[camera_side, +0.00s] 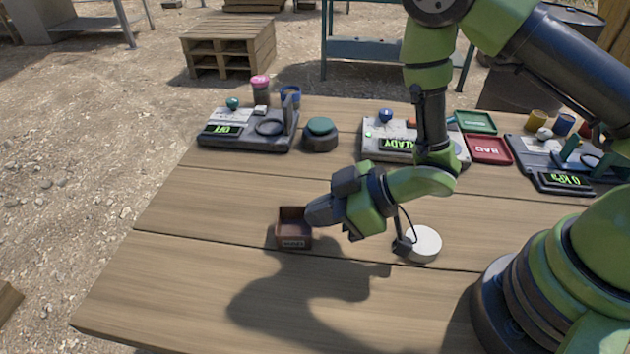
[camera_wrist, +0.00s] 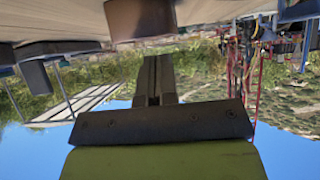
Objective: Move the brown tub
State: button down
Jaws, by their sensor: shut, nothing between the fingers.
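The brown tub (camera_side: 293,229) is a small square open box with a label on its front, standing on the wooden table (camera_side: 190,270). It looks upright. My gripper (camera_side: 312,214) is at the tub's right side, very close to it in the side view; I cannot tell whether they touch. Its fingers are shut with nothing between them. In the wrist view, which is upside down, my gripper's fingers (camera_wrist: 154,98) are together, and a brown shape that looks like the tub (camera_wrist: 140,18) shows just beyond their tips.
A white round disc (camera_side: 424,243) lies right of my gripper. Behind are a grey device (camera_side: 245,135), a dark round pot with a green top (camera_side: 320,132), a READY device (camera_side: 385,148), a green tray (camera_side: 476,121) and a red tray (camera_side: 488,149). The table's left front is clear.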

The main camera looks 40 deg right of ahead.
notch_tip(320, 180, up, 7)
jog(key=shift+s+d, duration=0.15)
jog(key=c, duration=1.8)
grip_release()
jog(key=shift+r, duration=0.1)
jog(key=shift+c, duration=0.2)
